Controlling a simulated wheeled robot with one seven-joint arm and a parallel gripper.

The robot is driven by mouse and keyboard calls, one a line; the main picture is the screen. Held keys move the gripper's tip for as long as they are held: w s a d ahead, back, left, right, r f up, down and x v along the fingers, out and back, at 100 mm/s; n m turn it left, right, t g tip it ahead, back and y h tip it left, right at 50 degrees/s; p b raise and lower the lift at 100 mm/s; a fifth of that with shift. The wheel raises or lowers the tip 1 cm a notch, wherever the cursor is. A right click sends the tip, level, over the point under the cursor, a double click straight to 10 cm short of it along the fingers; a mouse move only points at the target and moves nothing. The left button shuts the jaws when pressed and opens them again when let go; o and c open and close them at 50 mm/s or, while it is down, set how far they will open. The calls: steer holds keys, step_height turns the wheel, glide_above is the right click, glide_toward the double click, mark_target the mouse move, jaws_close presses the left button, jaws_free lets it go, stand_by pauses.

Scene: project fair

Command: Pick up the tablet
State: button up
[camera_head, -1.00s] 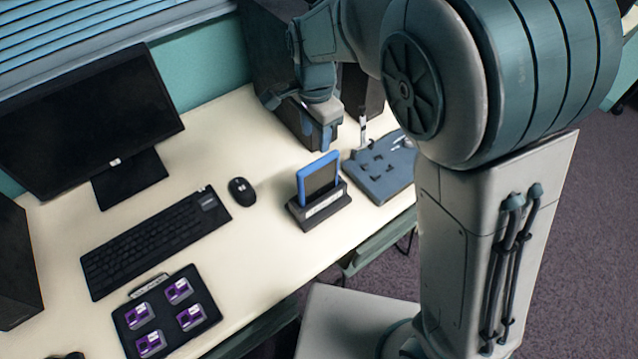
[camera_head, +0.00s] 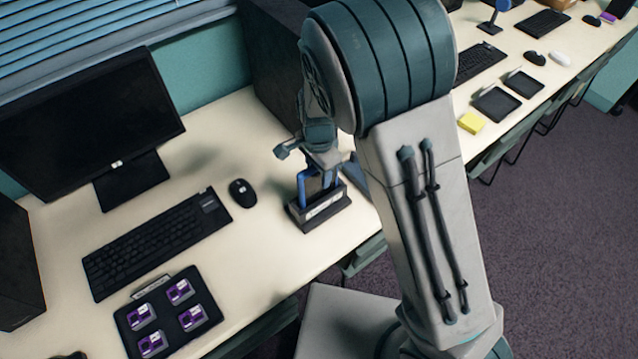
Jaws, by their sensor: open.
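The tablet (camera_head: 302,190) has a blue frame and stands upright in a dark stand (camera_head: 322,214) with a white label, near the front edge of the desk. My gripper (camera_head: 317,178) is directly over the tablet, its fingers pointing down at its top. The gripper hides most of the tablet's upper part and screen. The jaws are open. I cannot tell whether the fingers touch the tablet or straddle it.
A mouse (camera_head: 242,192), keyboard (camera_head: 155,243) and monitor (camera_head: 88,122) stand left of the stand. A black tray (camera_head: 168,318) with purple parts lies at front left. A dark computer case (camera_head: 272,60) stands behind my gripper. My arm covers the desk to the right.

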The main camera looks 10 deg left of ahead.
jaws_close()
